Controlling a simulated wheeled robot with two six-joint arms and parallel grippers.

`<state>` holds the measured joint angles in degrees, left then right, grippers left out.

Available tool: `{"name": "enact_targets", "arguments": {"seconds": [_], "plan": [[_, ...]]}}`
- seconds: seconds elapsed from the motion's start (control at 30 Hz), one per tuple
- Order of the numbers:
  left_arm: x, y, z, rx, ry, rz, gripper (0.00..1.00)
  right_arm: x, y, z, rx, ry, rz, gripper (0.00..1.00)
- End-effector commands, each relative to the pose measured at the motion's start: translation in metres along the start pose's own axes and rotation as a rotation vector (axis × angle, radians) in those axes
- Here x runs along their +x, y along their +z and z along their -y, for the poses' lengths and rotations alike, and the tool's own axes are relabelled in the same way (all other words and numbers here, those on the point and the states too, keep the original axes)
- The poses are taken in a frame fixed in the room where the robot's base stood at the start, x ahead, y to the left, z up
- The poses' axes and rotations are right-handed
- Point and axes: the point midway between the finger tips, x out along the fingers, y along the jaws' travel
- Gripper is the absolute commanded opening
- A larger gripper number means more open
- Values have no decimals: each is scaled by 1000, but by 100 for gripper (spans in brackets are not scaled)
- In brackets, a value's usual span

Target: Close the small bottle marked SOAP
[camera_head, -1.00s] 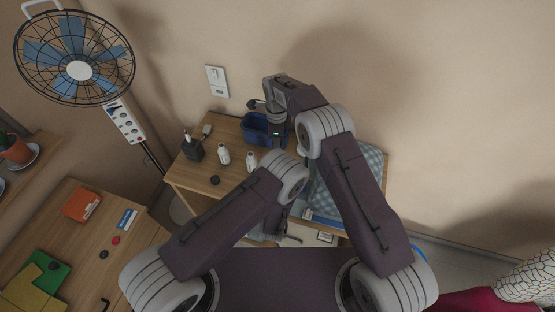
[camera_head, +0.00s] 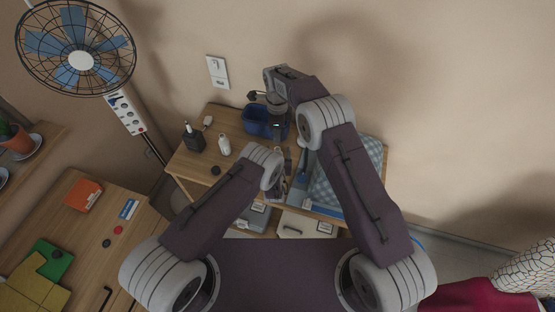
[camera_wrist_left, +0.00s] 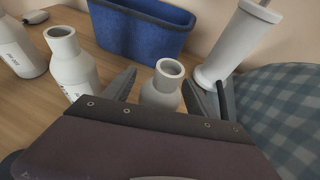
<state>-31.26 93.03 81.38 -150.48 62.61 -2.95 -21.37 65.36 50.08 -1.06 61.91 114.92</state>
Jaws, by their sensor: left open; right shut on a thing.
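In the left wrist view a small white bottle (camera_wrist_left: 160,95) stands upright with its neck open. My left gripper (camera_wrist_left: 161,78) is open, with one finger on each side of this bottle. Two more white bottles, one open-necked (camera_wrist_left: 72,62) and one at the left edge (camera_wrist_left: 18,50), stand beside it; I cannot read their labels. In the head view one white bottle (camera_head: 224,145) shows, and my left arm hides the others. I cannot tell which bottle is marked SOAP.
A blue bin (camera_head: 257,121) stands at the back of the wooden table (camera_head: 190,166). A white cylinder (camera_wrist_left: 232,48) and a checked cloth (camera_wrist_left: 285,105) are at the right.

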Motion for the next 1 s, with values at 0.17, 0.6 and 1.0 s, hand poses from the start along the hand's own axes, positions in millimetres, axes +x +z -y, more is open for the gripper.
{"name": "enact_targets", "arguments": {"seconds": [0.17, 0.6, 1.0], "plan": [[3, 0, 0, 1, 0, 0, 66, 0, 0, 0, 0, 0, 0, 0], [2, 0, 0, 1, 0, 0, 0, 0, 0, 0, 0, 0, 0, 0], [2, 0, 0, 1, 0, -1, 0, 40, 0, -2, 0, 0, -2, 0]]}}
